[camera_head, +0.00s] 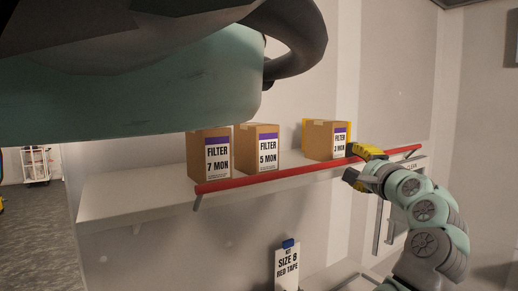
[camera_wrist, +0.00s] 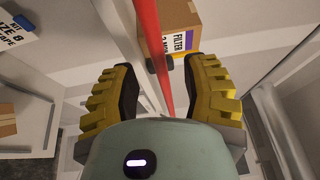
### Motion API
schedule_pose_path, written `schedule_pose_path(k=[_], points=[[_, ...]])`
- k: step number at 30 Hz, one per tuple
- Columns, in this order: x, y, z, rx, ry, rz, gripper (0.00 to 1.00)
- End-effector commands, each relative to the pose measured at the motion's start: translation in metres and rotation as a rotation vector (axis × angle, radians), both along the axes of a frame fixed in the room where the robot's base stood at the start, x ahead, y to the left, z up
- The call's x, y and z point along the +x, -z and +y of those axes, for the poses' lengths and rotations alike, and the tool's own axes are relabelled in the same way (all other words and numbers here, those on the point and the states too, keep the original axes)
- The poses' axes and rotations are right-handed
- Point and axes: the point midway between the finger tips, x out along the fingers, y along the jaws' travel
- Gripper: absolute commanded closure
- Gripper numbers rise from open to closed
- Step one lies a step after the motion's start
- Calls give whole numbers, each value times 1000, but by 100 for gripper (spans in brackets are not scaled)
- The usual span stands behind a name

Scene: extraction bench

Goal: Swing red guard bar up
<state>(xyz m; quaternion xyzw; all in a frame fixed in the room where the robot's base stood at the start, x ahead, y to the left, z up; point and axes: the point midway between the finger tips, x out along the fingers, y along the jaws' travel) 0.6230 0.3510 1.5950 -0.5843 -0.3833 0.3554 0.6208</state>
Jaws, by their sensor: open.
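The red guard bar (camera_head: 275,176) runs along the front of the shelf, in front of the filter boxes. In the wrist view the red bar (camera_wrist: 153,50) passes between the two yellow-padded fingers. My gripper (camera_head: 358,165) is at the right part of the bar, in front of the rightmost box. In the wrist view my gripper (camera_wrist: 162,95) is open, with a gap on each side of the bar. Whether a finger touches the bar cannot be told.
Filter boxes labelled 7 MON (camera_head: 208,154), 5 MON (camera_head: 256,149) and a third (camera_head: 325,140) stand on the white shelf (camera_head: 130,195). A SIZE 8 RED TAPE sign (camera_head: 287,265) is below. The shelf's left end is bare. A white cart (camera_head: 35,165) stands far left.

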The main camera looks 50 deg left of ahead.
Motion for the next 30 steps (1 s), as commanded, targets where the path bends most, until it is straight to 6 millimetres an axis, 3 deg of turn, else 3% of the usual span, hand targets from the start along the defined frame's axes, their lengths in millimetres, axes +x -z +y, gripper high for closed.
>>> schedule_pose_path(k=[12, 27, 30], points=[[17, -4, 34, -3, -2, 0, 54], [20, -2, 38, 0, 1, 1, 52], [20, -2, 38, 0, 1, 1, 63]])
